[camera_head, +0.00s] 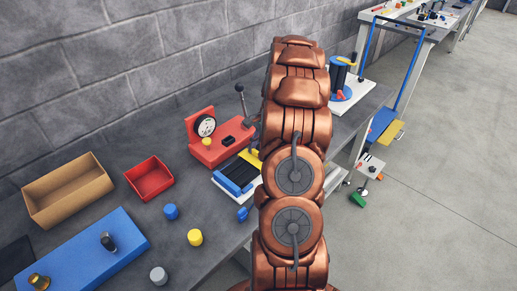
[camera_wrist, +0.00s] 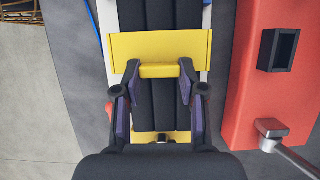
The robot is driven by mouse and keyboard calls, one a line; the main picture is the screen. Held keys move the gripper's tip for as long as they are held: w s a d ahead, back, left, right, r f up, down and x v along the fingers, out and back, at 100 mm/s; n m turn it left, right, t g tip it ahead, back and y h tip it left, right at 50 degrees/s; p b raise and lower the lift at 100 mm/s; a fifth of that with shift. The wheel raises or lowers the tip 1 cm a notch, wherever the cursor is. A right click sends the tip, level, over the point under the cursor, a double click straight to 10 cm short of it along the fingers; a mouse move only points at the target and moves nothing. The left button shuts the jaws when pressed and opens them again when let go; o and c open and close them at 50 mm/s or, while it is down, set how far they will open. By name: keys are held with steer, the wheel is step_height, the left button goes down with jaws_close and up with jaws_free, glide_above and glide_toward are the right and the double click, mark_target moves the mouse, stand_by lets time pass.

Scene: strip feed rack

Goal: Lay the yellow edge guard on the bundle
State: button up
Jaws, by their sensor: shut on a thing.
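The yellow edge guard (camera_wrist: 160,46) is a wide flat piece with a raised grip block, seen in the wrist view. My gripper (camera_wrist: 159,70) is shut on that block, one finger on each side. The guard lies crosswise over the bundle (camera_wrist: 160,103) of long dark strips; whether it touches them I cannot tell. In the head view the bundle (camera_head: 236,174) looks blue and black on a white base, and the yellow guard (camera_head: 252,158) shows at its far end. My arm hides the gripper there.
A red stand (camera_head: 212,150) with a round dial and a lever is close beside the bundle; its red body (camera_wrist: 252,90) is at right in the wrist view. A red bin (camera_head: 150,178), a cardboard box (camera_head: 68,190) and several small caps are on the bench left.

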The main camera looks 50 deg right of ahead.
steer(key=shift+f, duration=0.3)
steer(key=o, duration=1)
steer(key=shift+v, duration=6.05)
